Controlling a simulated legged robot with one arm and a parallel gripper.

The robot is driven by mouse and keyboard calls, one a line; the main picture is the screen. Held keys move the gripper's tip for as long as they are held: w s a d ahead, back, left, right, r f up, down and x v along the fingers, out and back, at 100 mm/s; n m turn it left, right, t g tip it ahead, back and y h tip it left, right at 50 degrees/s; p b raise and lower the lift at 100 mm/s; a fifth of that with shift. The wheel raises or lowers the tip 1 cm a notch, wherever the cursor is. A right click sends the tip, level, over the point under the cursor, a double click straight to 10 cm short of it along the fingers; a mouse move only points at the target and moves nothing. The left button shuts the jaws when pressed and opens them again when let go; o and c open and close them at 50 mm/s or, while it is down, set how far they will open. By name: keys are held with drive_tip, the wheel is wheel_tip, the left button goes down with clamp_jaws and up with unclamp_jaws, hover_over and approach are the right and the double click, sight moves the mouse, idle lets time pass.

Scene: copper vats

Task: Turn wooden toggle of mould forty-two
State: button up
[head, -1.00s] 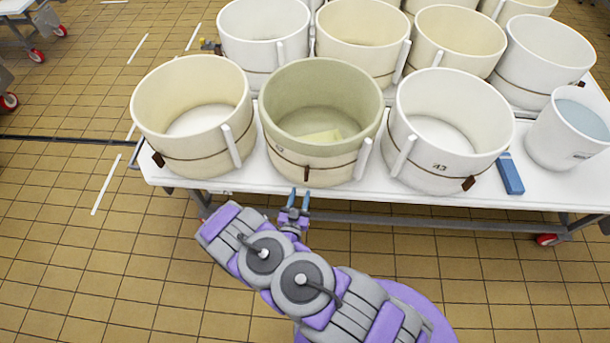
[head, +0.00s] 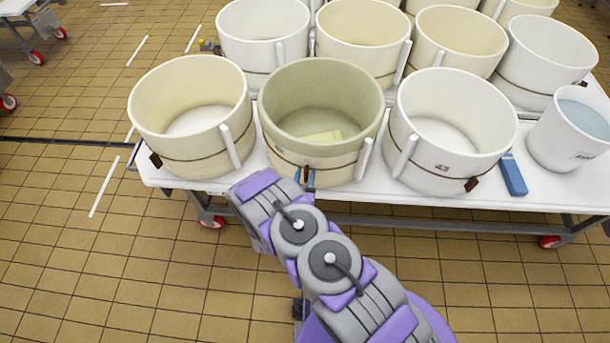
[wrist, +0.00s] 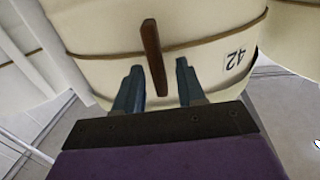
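Mould forty-two (head: 320,140) is the greenish-cream tub in the middle of the front row on the white table. In the wrist view the mould (wrist: 205,75) appears upside down with its printed "42". Its brown wooden toggle (wrist: 153,52) hangs on a thin brown cord around the wall. My gripper (wrist: 160,80) is open, its two blue fingers on either side of the toggle's lower end in the picture. Whether they touch it cannot be told. In the head view my gripper (head: 305,178) is at the front wall of the mould, partly hidden by my arm.
A cream mould (head: 195,145) stands to the left and a white mould (head: 440,165) marked 43 to the right, both close by. A blue block (head: 512,175) and a bucket (head: 570,130) are further right on the table (head: 370,195). More moulds stand behind.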

drive_tip(key=shift+c, duration=0.3)
clamp_jaws()
drive_tip(key=shift+a+n, duration=0.1)
drive_tip(key=shift+n, duration=0.2)
drive_tip(key=n, duration=0.2)
drive_tip(key=n+p, duration=0.1)
drive_tip(key=n, duration=0.2)
drive_tip(key=a+n+p, duration=0.1)
drive_tip(key=n, duration=0.2)
drive_tip(key=shift+a+f, duration=0.1)
drive_tip(key=shift+f, duration=0.2)
drive_tip(key=shift+w+a+f+n+b, duration=0.1)
drive_tip(key=shift+f+n+b, duration=0.15)
drive_tip(key=shift+n, duration=1.3)
drive_tip(key=shift+s+a+f+n+b, duration=0.1)
drive_tip(key=shift+f+n, duration=0.15)
drive_tip(key=shift+n, duration=1.35)
drive_tip(key=shift+w+a+f+n+b, duration=0.1)
drive_tip(key=shift+f+n+b, duration=0.15)
drive_tip(key=shift+n, duration=1.3)
